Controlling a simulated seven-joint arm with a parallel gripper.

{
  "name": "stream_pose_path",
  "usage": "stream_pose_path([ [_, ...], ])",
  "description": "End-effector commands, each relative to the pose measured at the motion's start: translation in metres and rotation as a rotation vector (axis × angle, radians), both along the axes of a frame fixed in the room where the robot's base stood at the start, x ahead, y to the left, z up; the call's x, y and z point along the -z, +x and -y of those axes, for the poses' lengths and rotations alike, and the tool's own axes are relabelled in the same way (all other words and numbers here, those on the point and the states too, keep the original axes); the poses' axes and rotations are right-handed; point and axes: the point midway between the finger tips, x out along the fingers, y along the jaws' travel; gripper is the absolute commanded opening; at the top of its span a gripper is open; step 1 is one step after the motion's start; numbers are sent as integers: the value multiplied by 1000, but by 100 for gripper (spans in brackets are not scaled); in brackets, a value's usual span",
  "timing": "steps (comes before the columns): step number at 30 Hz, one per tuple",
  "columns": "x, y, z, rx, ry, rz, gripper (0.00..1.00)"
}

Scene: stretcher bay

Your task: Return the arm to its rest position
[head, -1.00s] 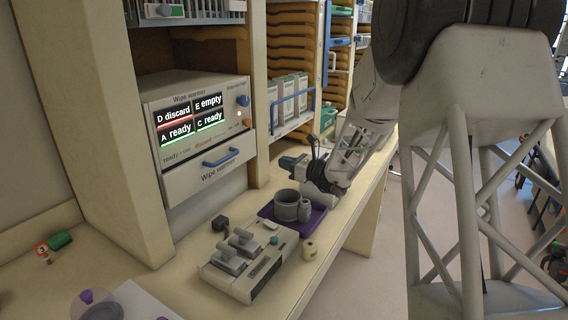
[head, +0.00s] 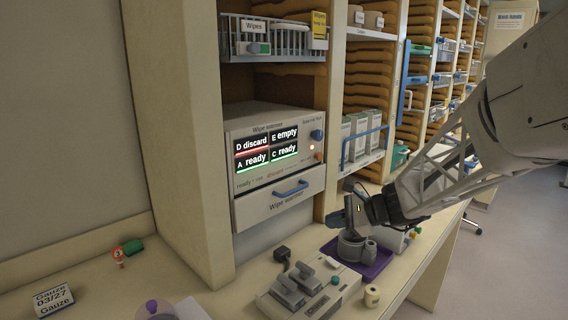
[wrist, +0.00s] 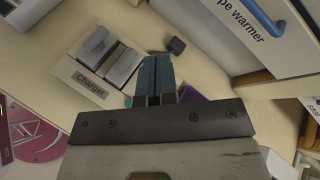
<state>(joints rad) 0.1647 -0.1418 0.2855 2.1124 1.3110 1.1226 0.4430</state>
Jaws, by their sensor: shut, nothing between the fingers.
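My gripper (head: 350,211) is shut and empty, with its dark fingers pressed together. In the head view it hangs at the bench's right part, in front of the upper edge of a grey cup (head: 352,249) on a purple tray (head: 380,262). I cannot tell its exact height over the cup. In the wrist view the shut fingers (wrist: 155,78) point toward the charger (wrist: 97,63) and a small dark block (wrist: 176,45). My arm reaches in from the right.
The wipe warmer (head: 262,152) stands left of my gripper, its drawer handle (head: 290,189) facing out. The charger (head: 310,290) is in front of the tray, with a small cream pot (head: 371,295) beside it. A gauze pack (head: 53,300) lies far left. Shelves (head: 368,75) rise behind.

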Motion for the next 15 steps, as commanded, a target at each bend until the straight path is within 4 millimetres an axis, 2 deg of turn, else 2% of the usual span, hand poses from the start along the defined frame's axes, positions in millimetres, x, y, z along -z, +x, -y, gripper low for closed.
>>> stream_pose_path([
  [1, -3, -17, -4, -41, -49, 21, 0],
  [6, -4, -70, -11, -187, -230, 93, 0],
  [15, -2, -158, -7, -451, -543, 229, 0],
])
